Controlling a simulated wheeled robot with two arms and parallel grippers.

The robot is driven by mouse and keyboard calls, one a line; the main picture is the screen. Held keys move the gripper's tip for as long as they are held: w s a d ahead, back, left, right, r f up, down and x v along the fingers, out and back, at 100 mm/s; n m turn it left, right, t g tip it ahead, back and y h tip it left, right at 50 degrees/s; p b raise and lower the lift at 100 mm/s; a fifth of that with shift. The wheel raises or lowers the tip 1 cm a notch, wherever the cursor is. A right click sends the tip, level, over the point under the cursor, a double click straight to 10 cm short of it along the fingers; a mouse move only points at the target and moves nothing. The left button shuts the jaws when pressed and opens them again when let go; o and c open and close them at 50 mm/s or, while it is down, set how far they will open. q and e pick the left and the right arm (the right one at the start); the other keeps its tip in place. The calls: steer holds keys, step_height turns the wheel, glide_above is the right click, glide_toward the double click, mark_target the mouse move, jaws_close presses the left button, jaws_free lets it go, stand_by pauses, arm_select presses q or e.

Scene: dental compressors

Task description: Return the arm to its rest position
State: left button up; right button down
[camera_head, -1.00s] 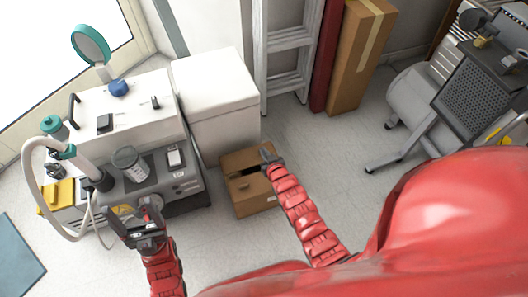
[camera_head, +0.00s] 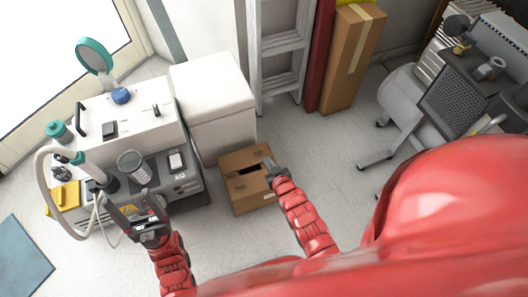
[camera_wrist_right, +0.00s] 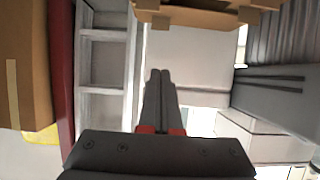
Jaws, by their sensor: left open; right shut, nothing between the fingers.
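My left gripper (camera_head: 138,217) is open in the head view, in front of the grey-and-white machine (camera_head: 150,192) at the left. Nothing is seen between its fingers. My right gripper (camera_head: 268,163) is at the right edge of the cardboard box (camera_head: 247,205) on the floor in the head view. In the right wrist view my right gripper (camera_wrist_right: 160,74) has its two dark fingers together, with nothing held.
A white cabinet (camera_head: 213,85) stands behind the box. A ladder (camera_head: 280,50), a red post and a tall carton (camera_head: 352,55) lean at the back. A grey wheeled machine (camera_head: 440,105) stands at the right. The floor between is clear.

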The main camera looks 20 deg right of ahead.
steer(key=shift+s+r, duration=0.1)
steer(key=shift+s, duration=0.25)
